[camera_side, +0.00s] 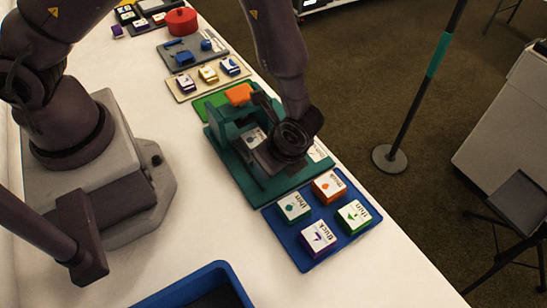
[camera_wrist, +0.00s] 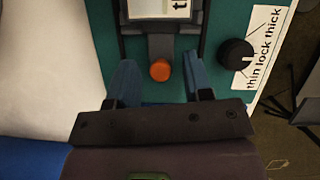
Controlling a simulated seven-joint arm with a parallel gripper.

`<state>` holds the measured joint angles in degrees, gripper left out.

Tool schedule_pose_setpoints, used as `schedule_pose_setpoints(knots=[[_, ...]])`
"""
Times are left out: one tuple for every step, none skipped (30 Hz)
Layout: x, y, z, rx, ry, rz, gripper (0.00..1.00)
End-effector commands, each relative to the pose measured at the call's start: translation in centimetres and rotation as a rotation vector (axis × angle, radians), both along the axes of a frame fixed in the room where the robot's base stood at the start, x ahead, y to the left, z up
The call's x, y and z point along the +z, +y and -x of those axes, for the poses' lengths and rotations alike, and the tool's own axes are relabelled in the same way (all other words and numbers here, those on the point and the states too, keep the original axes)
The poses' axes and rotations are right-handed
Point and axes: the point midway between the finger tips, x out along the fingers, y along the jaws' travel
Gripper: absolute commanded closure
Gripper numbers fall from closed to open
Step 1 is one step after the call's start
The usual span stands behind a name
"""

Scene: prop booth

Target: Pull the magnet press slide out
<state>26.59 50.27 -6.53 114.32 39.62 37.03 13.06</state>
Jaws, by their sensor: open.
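In the wrist view, the grey slide (camera_wrist: 161,45) extends from the press toward me and ends in an orange knob (camera_wrist: 160,70). A block with a white label (camera_wrist: 158,8) shows at the slide's far end, cut off by the frame. My gripper (camera_wrist: 160,78) is open, with its blue fingers on either side of the orange knob and a gap on both sides.
A black dial (camera_wrist: 236,52) sits right of the slide beside a "thin lock thick" label (camera_wrist: 262,45). A blue tray (camera_side: 290,238) of labelled blocks lies in front of the press. More trays and a red round container (camera_side: 181,21) stand behind. A blue bin (camera_side: 228,272) is at the front.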

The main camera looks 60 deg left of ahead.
Motion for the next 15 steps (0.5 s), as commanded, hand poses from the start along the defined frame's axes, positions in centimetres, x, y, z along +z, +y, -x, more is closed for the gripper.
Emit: schedule_pose_setpoints(knots=[[-0.02,0.0,-0.02,0.0,-0.001,0.0,0.54],[-0.01,0.0,-0.02,0.0,-0.001,0.0,0.54],[0.0,-0.01,-0.02,0.0,-0.001,0.0,0.54],[0.0,-0.01,-0.02,0.0,-0.001,0.0,0.54],[0.01,-0.01,-0.02,0.0,-0.001,0.0,0.54],[0.01,-0.01,-0.03,0.0,-0.001,0.0,0.58],[0.02,0.0,-0.03,0.001,-0.001,0.0,0.65],[0.02,0.0,-0.03,0.001,-0.001,0.0,0.72],[0.02,-0.01,-0.03,0.001,-0.001,0.0,0.81],[0.02,-0.01,-0.05,0.001,-0.001,0.0,0.88],[0.02,-0.01,-0.06,0.001,-0.001,0.001,0.95],[0.03,-0.01,-0.08,0.0,-0.002,0.001,1.0],[0.04,-0.01,-0.1,0.0,-0.002,0.001,1.0],[0.04,-0.01,-0.12,0.001,-0.003,0.001,1.0],[0.05,-0.1,-0.15,0.001,-0.004,0.001,1.0]])
